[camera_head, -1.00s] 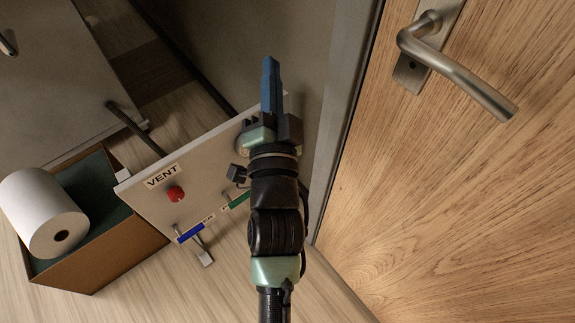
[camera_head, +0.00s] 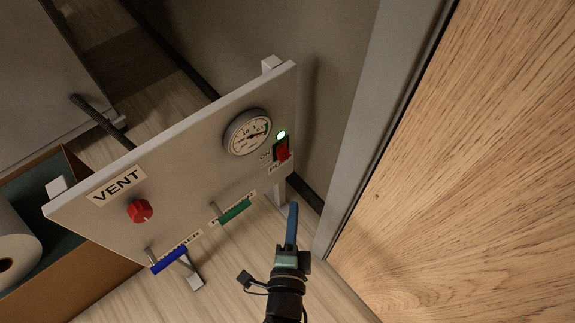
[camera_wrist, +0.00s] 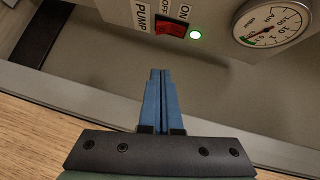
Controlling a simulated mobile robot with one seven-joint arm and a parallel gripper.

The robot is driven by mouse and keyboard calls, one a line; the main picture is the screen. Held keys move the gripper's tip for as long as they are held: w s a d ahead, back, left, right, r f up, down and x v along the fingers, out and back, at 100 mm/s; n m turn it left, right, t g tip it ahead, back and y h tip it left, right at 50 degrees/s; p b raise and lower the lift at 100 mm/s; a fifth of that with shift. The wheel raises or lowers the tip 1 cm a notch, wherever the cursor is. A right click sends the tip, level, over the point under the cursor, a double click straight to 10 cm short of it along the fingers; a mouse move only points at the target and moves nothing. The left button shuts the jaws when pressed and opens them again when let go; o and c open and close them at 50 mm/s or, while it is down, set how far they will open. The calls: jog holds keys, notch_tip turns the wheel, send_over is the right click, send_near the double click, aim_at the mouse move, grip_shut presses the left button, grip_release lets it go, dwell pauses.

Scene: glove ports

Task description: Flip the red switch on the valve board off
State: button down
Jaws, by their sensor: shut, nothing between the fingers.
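The grey valve board (camera_head: 190,150) stands tilted across the head view. Its red rocker switch (camera_head: 283,150) is at the right end, above a partly readable label. A green light (camera_head: 281,135) glows beside it. In the wrist view the red switch (camera_wrist: 171,30) sits between a PUMP label and ON/OFF marks, with the green light (camera_wrist: 196,35) lit on the ON side. My gripper (camera_head: 292,208) is shut and empty, its blue fingers below the switch in the head view. In the wrist view the fingertips (camera_wrist: 158,72) point toward the switch, with a visible gap.
The board also carries a gauge (camera_head: 247,132), a red VENT knob (camera_head: 140,211), a green-handled lever (camera_head: 235,210) and a blue-handled lever (camera_head: 169,260). A wooden door (camera_head: 480,180) stands at right. A cardboard box (camera_head: 70,265) with a white roll (camera_head: 14,245) is at left.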

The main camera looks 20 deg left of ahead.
jog(key=b, duration=0.4)
send_near(288, 155)
jog(key=w+d, duration=0.2)
jog(key=w, duration=0.2)
jog(key=shift+w+a+f+p, duration=0.15)
jog(key=shift+w+a+p, duration=0.25)
jog(key=shift+a+p, duration=0.35)
jog(key=shift+w+a+f+p, duration=0.15)
jog(key=shift+w+a+p, duration=0.25)
jog(key=shift+a+p, duration=0.35)
jog(key=shift+a+f+b, duration=0.1)
jog(key=shift+f+b, duration=0.05)
jog(key=shift+b, duration=0.25)
